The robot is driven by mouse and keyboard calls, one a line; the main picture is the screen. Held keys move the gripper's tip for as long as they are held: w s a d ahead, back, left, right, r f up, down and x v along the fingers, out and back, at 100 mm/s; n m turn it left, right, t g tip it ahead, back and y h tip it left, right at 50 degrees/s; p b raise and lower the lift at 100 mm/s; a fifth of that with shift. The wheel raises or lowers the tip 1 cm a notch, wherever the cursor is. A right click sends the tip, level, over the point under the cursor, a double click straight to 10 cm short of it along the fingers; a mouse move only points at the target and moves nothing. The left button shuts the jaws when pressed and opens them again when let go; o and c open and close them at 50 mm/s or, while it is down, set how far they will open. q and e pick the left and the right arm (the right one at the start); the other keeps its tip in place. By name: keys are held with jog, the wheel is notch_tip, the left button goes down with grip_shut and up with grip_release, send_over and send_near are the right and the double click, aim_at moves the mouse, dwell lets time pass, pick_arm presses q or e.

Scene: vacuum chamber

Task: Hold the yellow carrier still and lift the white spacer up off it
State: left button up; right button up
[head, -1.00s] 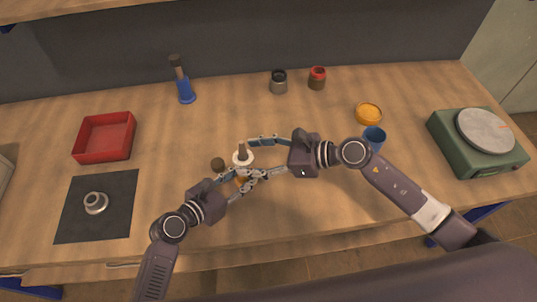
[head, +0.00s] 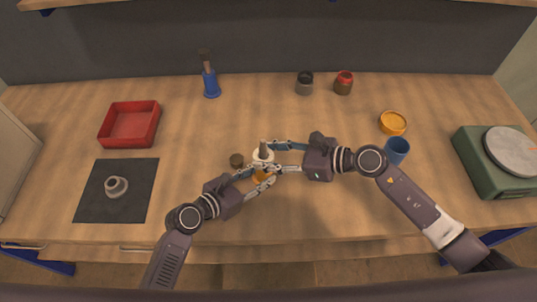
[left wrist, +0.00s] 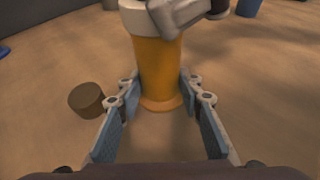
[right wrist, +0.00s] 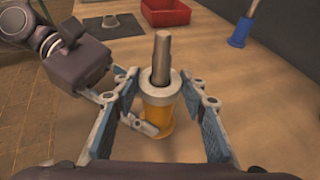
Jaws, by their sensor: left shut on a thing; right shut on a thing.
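The yellow carrier (left wrist: 160,70) stands upright on the bench and also shows in the right wrist view (right wrist: 158,117). A grey-brown rod (right wrist: 161,55) rises from its top. The white spacer (right wrist: 160,86) is a ring around the rod at the carrier's top; I see no clear gap beneath it. My left gripper (left wrist: 158,88) is shut on the carrier, low on its body. My right gripper (right wrist: 160,88) is shut on the spacer from the right side. In the head view, fingers partly hide the carrier and spacer (head: 263,155).
A small brown cylinder (head: 237,160) stands close to the left of the carrier. A red tray (head: 130,125), a dark mat (head: 90,205) with a grey part (head: 116,187), a blue cup (head: 396,151) and a green scale (head: 480,170) are farther off.

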aim_at(269, 157)
notch_tip(269, 157, up, 10)
dwell(1.4)
pick_arm(q)
jog(key=o, duration=1.2)
jog(key=v, duration=1.2)
jog(key=shift+d, duration=0.1)
